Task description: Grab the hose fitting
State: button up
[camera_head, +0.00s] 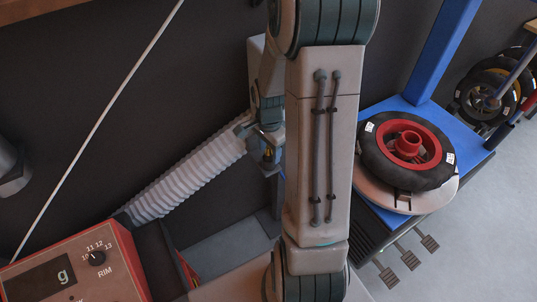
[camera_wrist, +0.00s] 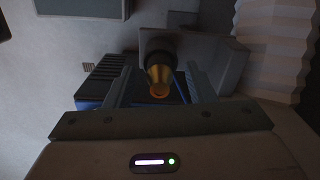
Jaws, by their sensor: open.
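The hose fitting (camera_wrist: 159,76) shows in the wrist view as a brass-coloured tapered piece with a dark collar, pointing toward my palm. My gripper (camera_wrist: 160,88) is open, with one finger on each side of the fitting. I see space between the fingers and the fitting, and cannot tell that either touches it. In the head view the fitting (camera_head: 268,154) is a small brass spot, mostly hidden by my gripper and arm. The pale ribbed hose (camera_head: 190,178) runs up toward my gripper; its upper end is partly covered.
A red box with a RIM dial (camera_head: 75,270) stands at the lower left. A blue tyre machine (camera_head: 437,55) holds a black tyre with a red rim (camera_head: 408,150) on the right, with pedals (camera_head: 408,258) below. More wheels (camera_head: 487,95) stand far right. Grey floor (camera_head: 480,240) is clear there.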

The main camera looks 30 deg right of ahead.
jog(key=shift+f, duration=0.4)
grip_shut()
jog(key=shift+r, duration=0.1)
